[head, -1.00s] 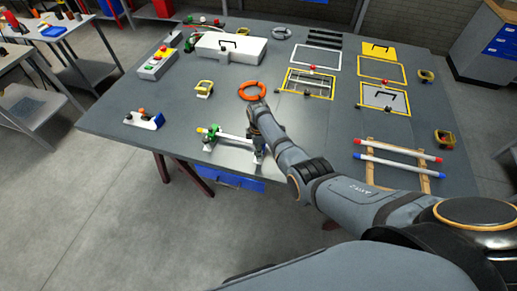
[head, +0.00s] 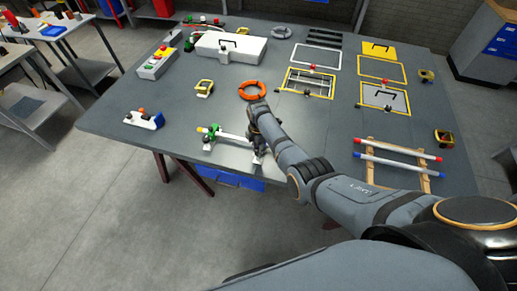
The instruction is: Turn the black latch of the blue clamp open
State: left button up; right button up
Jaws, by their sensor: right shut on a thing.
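A white bar (head: 234,137) lies near the table's front edge, with a green clamp (head: 213,131) at its left end. My right gripper (head: 259,150) is down at the bar's right end, pointing toward the front edge, and shut on a small part there. My gripper covers that end, so the blue clamp and its black latch cannot be made out. A small white foot (head: 257,160) shows just below the gripper. My left gripper is not in view.
An orange ring (head: 252,91) lies just behind my right gripper. A blue-and-white block (head: 145,120) stands at the left front. A wooden rack with red-tipped (head: 405,149) and blue-tipped rods is right of my arm. The table between block and bar is clear.

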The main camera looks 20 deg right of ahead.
jog(key=o, duration=1.1)
jog(key=shift+o, duration=0.2)
notch_tip(320, 180, up, 12)
